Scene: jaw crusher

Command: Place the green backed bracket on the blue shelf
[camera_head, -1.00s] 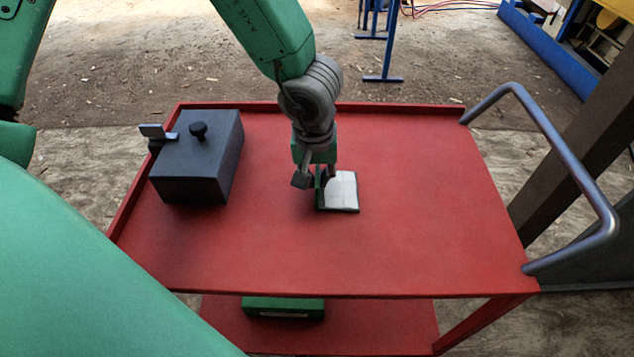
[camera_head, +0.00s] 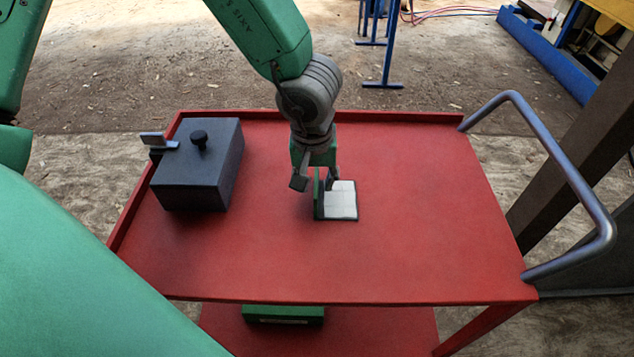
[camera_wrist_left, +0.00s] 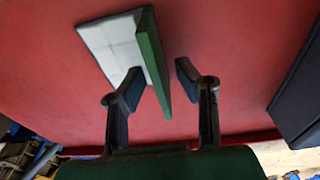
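The green backed bracket (camera_head: 342,199) stands on the red trolley top, its pale plate lying flat and its green back upright on the left. My left gripper (camera_head: 316,182) points down at it from above. In the left wrist view the bracket (camera_wrist_left: 112,48) has its green back between the two spread fingers of my left gripper (camera_wrist_left: 160,82). One finger is on the pale-plate side, close to or touching the bracket; a gap shows between the green back and the other finger. My right gripper is not in view. No blue shelf can be clearly identified.
A dark box (camera_head: 197,167) with a black knob stands on the trolley's (camera_head: 430,240) left side. A metal handle (camera_head: 560,150) rises at the right. A green item (camera_head: 283,315) lies on the lower deck. Blue metal frames (camera_head: 383,60) stand behind. The trolley's right half is clear.

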